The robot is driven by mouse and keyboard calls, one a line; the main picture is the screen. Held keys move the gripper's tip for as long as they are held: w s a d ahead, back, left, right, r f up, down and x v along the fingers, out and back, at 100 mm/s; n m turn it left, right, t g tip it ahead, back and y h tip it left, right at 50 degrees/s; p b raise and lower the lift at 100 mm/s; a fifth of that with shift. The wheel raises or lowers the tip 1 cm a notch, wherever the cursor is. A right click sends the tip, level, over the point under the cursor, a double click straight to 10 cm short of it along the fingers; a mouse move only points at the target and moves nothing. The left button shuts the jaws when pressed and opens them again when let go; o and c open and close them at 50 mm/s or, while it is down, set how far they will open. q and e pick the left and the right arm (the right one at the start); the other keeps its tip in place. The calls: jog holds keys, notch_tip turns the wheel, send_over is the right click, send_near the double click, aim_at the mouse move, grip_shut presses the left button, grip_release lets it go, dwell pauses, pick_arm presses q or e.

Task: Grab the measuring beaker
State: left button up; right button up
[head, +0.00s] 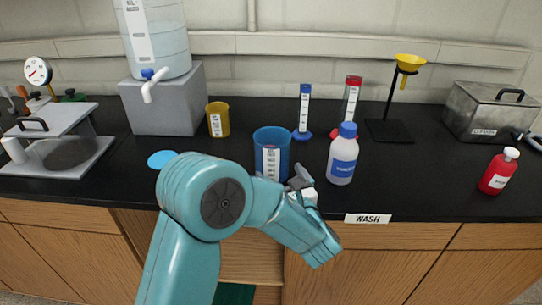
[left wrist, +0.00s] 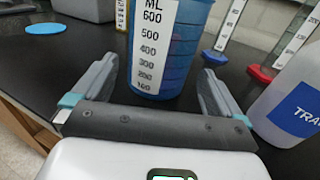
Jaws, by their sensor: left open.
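The measuring beaker (head: 272,150) is a blue translucent cup with a white scale label, upright on the black bench near its front edge. In the left wrist view the beaker (left wrist: 168,45) stands just ahead, between the lines of the two fingers, with its scale facing me. My left gripper (head: 302,180) is at the bench's front edge, just in front and right of the beaker's base. In the left wrist view the gripper (left wrist: 155,85) is open and empty, its fingers spread to either side of the beaker. My right gripper does not show.
A white bottle with a blue label (head: 342,158) stands close right of the beaker; in the left wrist view the bottle (left wrist: 290,100) is beside the right finger. Blue (head: 303,110) and red (head: 349,105) cylinders stand behind. A yellow beaker (head: 218,120) is behind left. A blue disc (head: 163,159) lies left.

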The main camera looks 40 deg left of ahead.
pick_arm(q)
jog(key=shift+w+a, duration=0.45)
jog(key=shift+w, duration=0.05)
jog(key=p+x, duration=0.1)
jog(key=x, duration=0.3)
jog(key=shift+w+a+p, duration=0.1)
jog(key=shift+a+p, duration=0.2)
jog(key=shift+a, duration=0.15)
jog(key=shift+w+a+f, duration=0.1)
jog(key=shift+w, duration=0.1)
jog(key=c, duration=0.8)
